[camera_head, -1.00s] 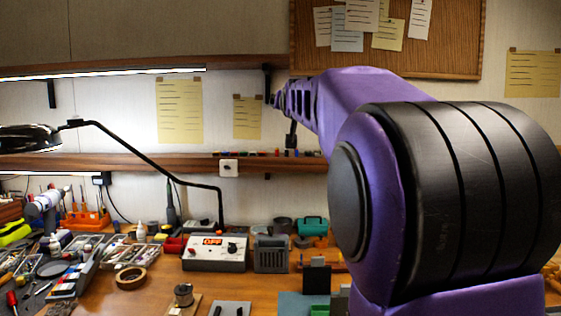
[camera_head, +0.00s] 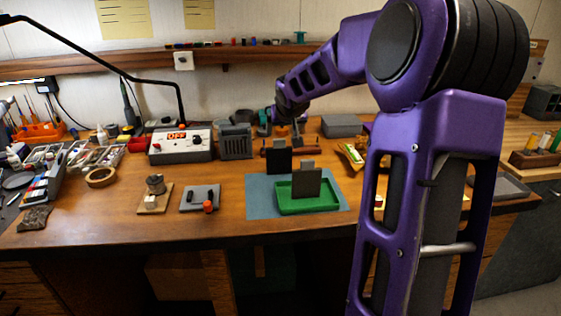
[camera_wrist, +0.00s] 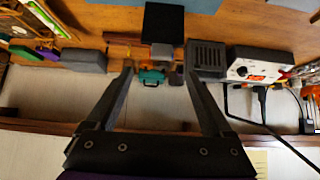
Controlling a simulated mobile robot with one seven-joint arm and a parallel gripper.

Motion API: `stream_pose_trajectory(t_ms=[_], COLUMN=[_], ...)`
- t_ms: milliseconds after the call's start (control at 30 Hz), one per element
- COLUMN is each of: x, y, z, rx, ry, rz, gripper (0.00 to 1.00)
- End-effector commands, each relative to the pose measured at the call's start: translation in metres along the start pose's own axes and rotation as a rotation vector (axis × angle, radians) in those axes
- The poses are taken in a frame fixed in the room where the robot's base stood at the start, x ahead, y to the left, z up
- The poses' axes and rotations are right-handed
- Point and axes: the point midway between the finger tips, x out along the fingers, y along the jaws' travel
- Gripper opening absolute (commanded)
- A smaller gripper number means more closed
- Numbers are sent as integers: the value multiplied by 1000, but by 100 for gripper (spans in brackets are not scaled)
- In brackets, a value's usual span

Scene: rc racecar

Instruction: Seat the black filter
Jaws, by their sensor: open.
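The black filter, a dark square plate (camera_head: 279,160) with a small grey tab on top, stands upright at the back of the blue-grey mat (camera_head: 258,195). A grey plate (camera_head: 307,184) with a similar tab stands in a green tray (camera_head: 325,205) in front of it. My gripper (camera_head: 288,122) hangs above and behind the plates in the head view, partly hidden by the arm. In the wrist view my gripper (camera_wrist: 159,70) is open and empty. The black plate (camera_wrist: 163,22) and its grey tab lie beyond the fingertips, apart from them.
A grey vented box (camera_head: 236,142) and a power unit reading OFF (camera_head: 181,145) stand to the left. A small grey plate (camera_head: 200,198) and a wooden block with a metal cylinder (camera_head: 155,197) lie nearer the front. The front bench strip is clear.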

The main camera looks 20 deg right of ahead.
Motion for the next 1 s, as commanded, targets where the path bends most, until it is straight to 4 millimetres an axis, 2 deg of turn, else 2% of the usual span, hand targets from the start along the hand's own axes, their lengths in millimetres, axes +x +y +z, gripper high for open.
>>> stream_pose_trajectory(t_ms=[33,300,400,667,900,1000], x=[16,71,84,102,134,142], y=[-1,-1,0,-1,-4,-3], z=[3,1,0,0,-1,-2], rx=[0,2,2,2,2,2], ry=[-3,-1,0,1,0,1], rz=[-4,-2,-1,-1,-2,-1], gripper=[85,85,85,85,85,85])
